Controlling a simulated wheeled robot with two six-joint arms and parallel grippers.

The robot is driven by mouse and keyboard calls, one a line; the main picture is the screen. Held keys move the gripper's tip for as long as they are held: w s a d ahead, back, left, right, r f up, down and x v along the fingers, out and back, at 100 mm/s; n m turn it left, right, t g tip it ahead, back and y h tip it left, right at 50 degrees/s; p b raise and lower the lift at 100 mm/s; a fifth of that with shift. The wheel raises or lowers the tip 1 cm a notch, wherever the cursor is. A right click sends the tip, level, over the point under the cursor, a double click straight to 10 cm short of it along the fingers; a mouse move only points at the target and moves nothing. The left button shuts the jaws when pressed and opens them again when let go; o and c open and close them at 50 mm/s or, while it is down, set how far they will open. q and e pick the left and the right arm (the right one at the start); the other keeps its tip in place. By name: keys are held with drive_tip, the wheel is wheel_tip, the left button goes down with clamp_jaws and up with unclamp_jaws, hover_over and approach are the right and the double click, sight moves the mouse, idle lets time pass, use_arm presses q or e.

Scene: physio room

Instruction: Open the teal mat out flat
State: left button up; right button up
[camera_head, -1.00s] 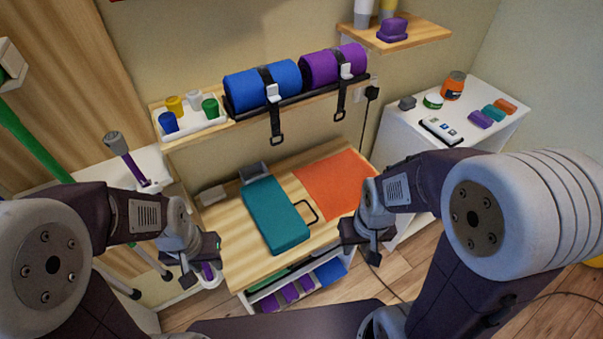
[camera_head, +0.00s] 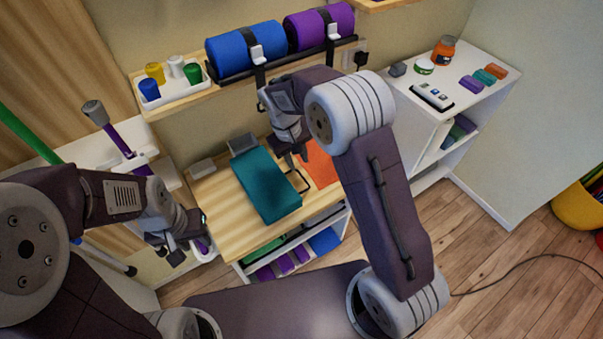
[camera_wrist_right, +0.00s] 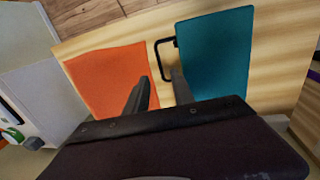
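The teal mat (camera_head: 266,184) lies folded on the wooden bench top, with a black loop handle at its right side. It also shows in the right wrist view (camera_wrist_right: 215,52), with the handle (camera_wrist_right: 164,55) at its left edge. My right gripper (camera_head: 297,158) is above the bench, over the handle side of the mat and partly in front of the handle and the orange mat. Its fingers (camera_wrist_right: 158,88) are apart and empty, pointing toward the gap between the two mats.
An orange mat (camera_head: 321,165) lies flat right of the teal mat. A grey holder (camera_head: 243,144) stands behind the teal mat. Blue (camera_head: 232,50) and purple (camera_head: 307,28) rolls sit on the shelf above. A white cabinet (camera_head: 468,95) stands at right.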

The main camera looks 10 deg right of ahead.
sight(302, 177)
drive_tip(key=f, duration=0.2)
drive_tip(key=d+f, duration=0.1)
drive_tip(key=f, duration=0.5)
drive_tip(key=shift+w+d, duration=0.15)
drive_tip(key=shift+w, duration=0.2)
clamp_jaws()
idle(0.8)
